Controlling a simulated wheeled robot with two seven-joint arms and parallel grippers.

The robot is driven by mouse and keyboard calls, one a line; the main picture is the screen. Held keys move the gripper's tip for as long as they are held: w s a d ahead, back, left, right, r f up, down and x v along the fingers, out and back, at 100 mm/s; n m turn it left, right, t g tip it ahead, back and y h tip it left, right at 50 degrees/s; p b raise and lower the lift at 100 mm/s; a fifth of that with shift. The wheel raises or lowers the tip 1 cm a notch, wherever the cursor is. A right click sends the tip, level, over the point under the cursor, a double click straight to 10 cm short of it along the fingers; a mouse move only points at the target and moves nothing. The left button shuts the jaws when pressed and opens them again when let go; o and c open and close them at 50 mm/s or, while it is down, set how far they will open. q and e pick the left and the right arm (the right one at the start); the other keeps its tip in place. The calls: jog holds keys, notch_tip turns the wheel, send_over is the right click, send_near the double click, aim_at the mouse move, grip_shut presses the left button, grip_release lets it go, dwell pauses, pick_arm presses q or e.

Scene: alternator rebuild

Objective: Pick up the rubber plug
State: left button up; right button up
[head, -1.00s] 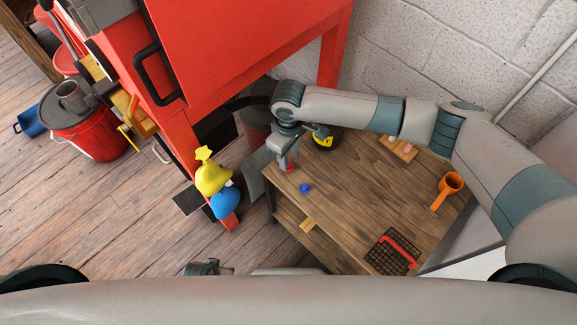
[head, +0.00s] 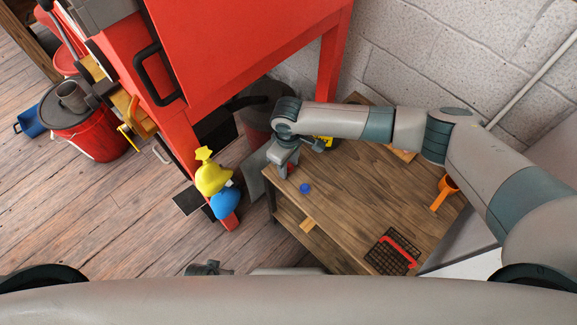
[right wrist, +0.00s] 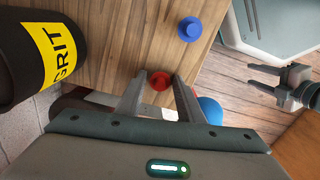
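Two small round pieces are on the wooden table, and I cannot tell for sure which is the rubber plug. The red round piece (right wrist: 160,80) lies near the table's edge, between the fingertips of my right gripper (right wrist: 160,76) in the right wrist view. Those fingers are open, with a gap on each side of it. In the head view my right gripper (head: 285,170) points down at the table's left corner and mostly hides the red piece. The blue piece (head: 305,188) stands apart to the right; it also shows in the right wrist view (right wrist: 190,29). My left gripper (right wrist: 264,80) is off the table, fingers apart and empty.
The wooden table (head: 350,205) holds a black wire basket (head: 385,258) with a red handle, an orange cup-like tool (head: 446,188) and a dark can with a yellow label (right wrist: 48,50) close to my right gripper. A red cabinet (head: 235,45) stands behind at left.

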aim_at(289, 164)
pick_arm(q)
jog(key=shift+w, duration=0.1)
pick_arm(e)
jog(key=c, duration=0.8)
jog(key=shift+r, duration=0.1)
jog(key=shift+r, duration=0.4)
notch_tip(289, 164, up, 4)
jog(key=shift+f, duration=0.25)
pick_arm(q)
jog(key=shift+f+p, duration=0.35)
jog(key=shift+f, duration=0.2)
pick_arm(e)
jog(key=s+d+r, duration=0.6)
jog(key=s+d, duration=0.1)
jog(key=d, duration=0.2)
jog(key=shift+s+r, duration=0.2)
jog(key=shift+r, duration=0.1)
